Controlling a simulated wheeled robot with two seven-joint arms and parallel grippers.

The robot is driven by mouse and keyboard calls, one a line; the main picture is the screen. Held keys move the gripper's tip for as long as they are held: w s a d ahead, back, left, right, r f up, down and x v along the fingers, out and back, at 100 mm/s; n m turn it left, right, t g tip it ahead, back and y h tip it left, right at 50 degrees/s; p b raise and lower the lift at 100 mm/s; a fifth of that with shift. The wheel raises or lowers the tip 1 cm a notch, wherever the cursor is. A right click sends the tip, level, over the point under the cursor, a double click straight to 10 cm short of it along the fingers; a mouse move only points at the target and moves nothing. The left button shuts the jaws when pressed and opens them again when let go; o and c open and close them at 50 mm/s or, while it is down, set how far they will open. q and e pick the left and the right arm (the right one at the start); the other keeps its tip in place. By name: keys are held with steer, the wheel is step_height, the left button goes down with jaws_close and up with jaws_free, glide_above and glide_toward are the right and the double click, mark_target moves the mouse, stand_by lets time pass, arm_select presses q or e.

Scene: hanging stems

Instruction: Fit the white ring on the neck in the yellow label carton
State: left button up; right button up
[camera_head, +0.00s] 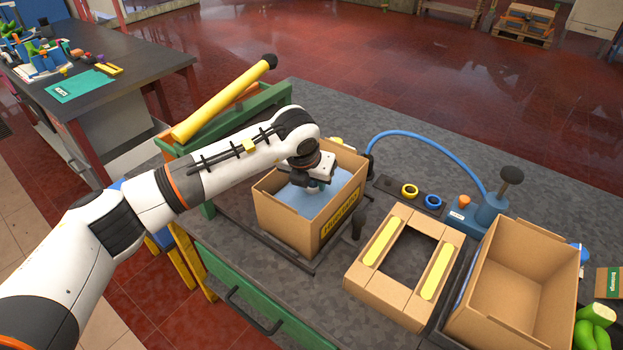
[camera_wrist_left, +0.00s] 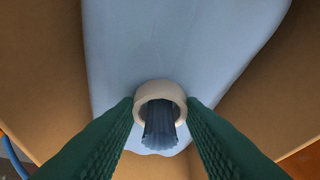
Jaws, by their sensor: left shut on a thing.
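The yellow label carton (camera_head: 337,224) stands open on the grey bench, with a light blue bag (camera_head: 341,188) inside. My left gripper (camera_head: 313,185) reaches down into this carton from above. In the left wrist view its green fingers (camera_wrist_left: 160,108) are shut on the white ring (camera_wrist_left: 143,96), one finger at each side. The bag's gathered, pleated neck (camera_wrist_left: 160,128) shows inside the ring and sticks out past its lower rim, so the ring looks to be around it. The pale blue bag also fills the middle of the left wrist view (camera_wrist_left: 170,40). My right gripper is not in view.
An empty carton (camera_head: 520,285) and a cardboard frame with yellow strips (camera_head: 378,242) stand right of the label carton. Yellow (camera_head: 410,191) and blue (camera_head: 433,202) rings sit on a dark strip behind. A blue hose (camera_head: 440,142) arches over. A green crate (camera_head: 230,122) is at left.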

arm_select(q)
steer(key=o, duration=1.6)
steer(key=shift+r, duration=0.4)
steer(key=shift+r, duration=1.05)
step_height(320, 180, up, 9)
steer(key=p, duration=0.3)
steer(key=shift+f, duration=0.2)
stand_by(0.5)
